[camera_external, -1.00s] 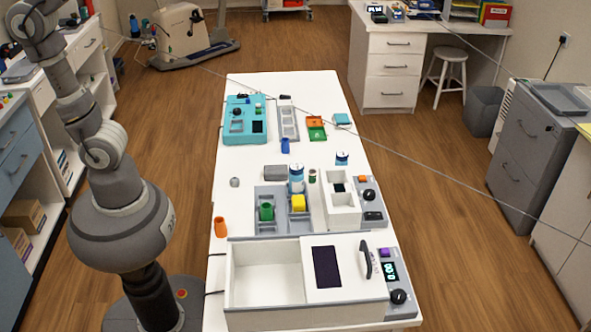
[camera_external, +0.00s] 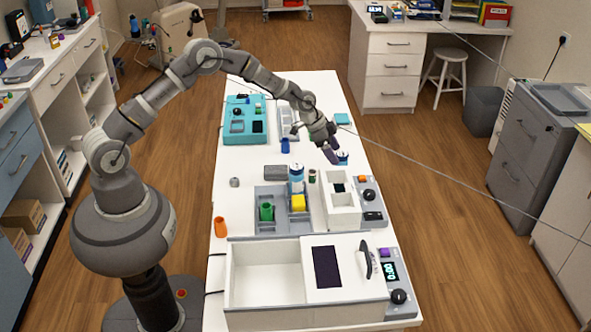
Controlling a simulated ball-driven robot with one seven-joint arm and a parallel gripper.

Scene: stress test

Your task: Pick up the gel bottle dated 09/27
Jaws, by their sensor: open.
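Two white and blue bottles that could be gel bottles are in view, and their dates are too small to read. One bottle (camera_external: 296,180) stands upright at the grey rack in the middle of the table. The other bottle (camera_external: 343,158) is farther back, toward the table's right edge, partly behind my gripper. My gripper (camera_external: 331,154) is open, with dark fingers pointing down, just left of that farther bottle. I see nothing held in it. I cannot tell whether the fingers touch the bottle.
A grey rack (camera_external: 267,228) with a green cup (camera_external: 266,211) and a yellow block (camera_external: 298,203) stands in front. A white box device (camera_external: 342,217) stands to its right. A blue cup (camera_external: 285,145) stands left of my gripper. A teal device (camera_external: 236,138) is at the back left.

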